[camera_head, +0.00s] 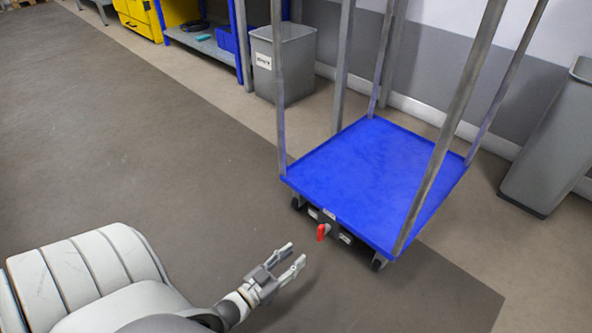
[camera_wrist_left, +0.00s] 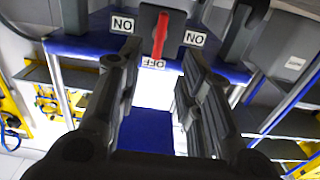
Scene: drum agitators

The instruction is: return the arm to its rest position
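My left gripper (camera_head: 292,264) is open and empty in the head view, at the lower middle, with its fingers pointing right toward the cart. The two fingers (camera_wrist_left: 153,95) also show apart in the left wrist view, with nothing between them. A red lever (camera_head: 320,232) sits on the near side of the blue cart (camera_head: 374,170), just ahead of the gripper and apart from it. In the left wrist view the red lever (camera_wrist_left: 160,35) hangs on a dark plate between two "NO" labels, with an upside-down "OFF" label below. My right gripper is not in view.
The cart has tall grey posts (camera_head: 450,130) at its corners. A grey bin (camera_head: 284,62) stands behind it and another grey bin (camera_head: 552,140) at the right. Blue shelving (camera_head: 205,42) stands at the back. The floor (camera_head: 150,140) left of the cart is clear.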

